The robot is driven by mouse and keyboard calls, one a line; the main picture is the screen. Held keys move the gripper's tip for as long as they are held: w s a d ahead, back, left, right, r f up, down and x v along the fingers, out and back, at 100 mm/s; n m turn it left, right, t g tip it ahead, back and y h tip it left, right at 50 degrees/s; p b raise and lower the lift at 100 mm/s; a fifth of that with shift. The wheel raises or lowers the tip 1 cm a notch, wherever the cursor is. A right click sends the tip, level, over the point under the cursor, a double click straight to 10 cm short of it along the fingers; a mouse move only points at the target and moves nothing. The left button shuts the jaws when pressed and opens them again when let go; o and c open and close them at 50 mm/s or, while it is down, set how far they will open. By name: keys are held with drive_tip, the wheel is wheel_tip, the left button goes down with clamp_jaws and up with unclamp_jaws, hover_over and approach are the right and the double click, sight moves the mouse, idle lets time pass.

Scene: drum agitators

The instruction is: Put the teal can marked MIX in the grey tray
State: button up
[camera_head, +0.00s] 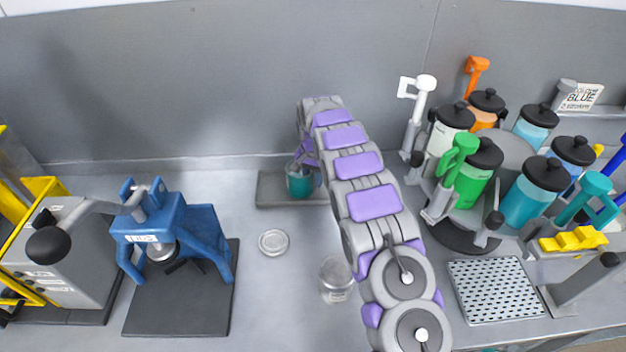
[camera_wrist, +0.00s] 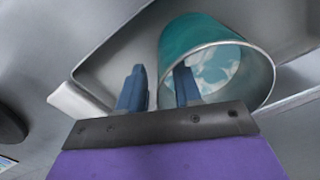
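The teal can (camera_head: 300,185) is at the grey tray (camera_head: 267,190) near the back wall; it appears to stand in it. My gripper (camera_head: 302,165) is low over the can, partly hidden by my wrist. In the wrist view, the can (camera_wrist: 205,35) shows its open mouth and pale inside. My gripper's blue fingers (camera_wrist: 158,88) straddle the can's near wall, one inside the mouth and one outside. A gap shows between the outer finger and the wall, so the gripper looks open. The MIX marking is not visible.
A blue press (camera_head: 175,235) stands at left on a dark plate. A round lid (camera_head: 273,242) and a clear jar (camera_head: 336,280) are on the bench in front of the tray. A carousel of several lidded canisters (camera_head: 475,180) and a perforated plate (camera_head: 495,290) are at right.

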wheel_tip(320, 180, up, 11)
drive_tip(key=shift+f+p, duration=0.2)
drive_tip(key=shift+p, duration=0.85)
drive_tip(key=s+d+r+n, duration=0.1)
drive_tip(key=s+d+r, duration=0.2)
drive_tip(key=s+r, duration=0.35)
drive_tip(key=s+d+r, duration=0.3)
drive_tip(key=s, duration=0.7)
drive_tip(key=s+d+r+n, duration=0.1)
drive_tip(key=s+d+r, duration=0.2)
drive_tip(key=s+r, duration=0.35)
drive_tip(key=s+f+n+g, duration=0.1)
drive_tip(key=s+f, duration=0.2)
drive_tip(key=s, duration=1.2)
drive_tip(key=s+d+f+n, duration=0.1)
drive_tip(key=s+f, duration=0.2)
drive_tip(key=s, duration=1.3)
drive_tip(key=shift+s+d+n+g, duration=0.15)
drive_tip(key=shift+d+n+g, duration=0.15)
drive_tip(key=shift+n+g, duration=0.1)
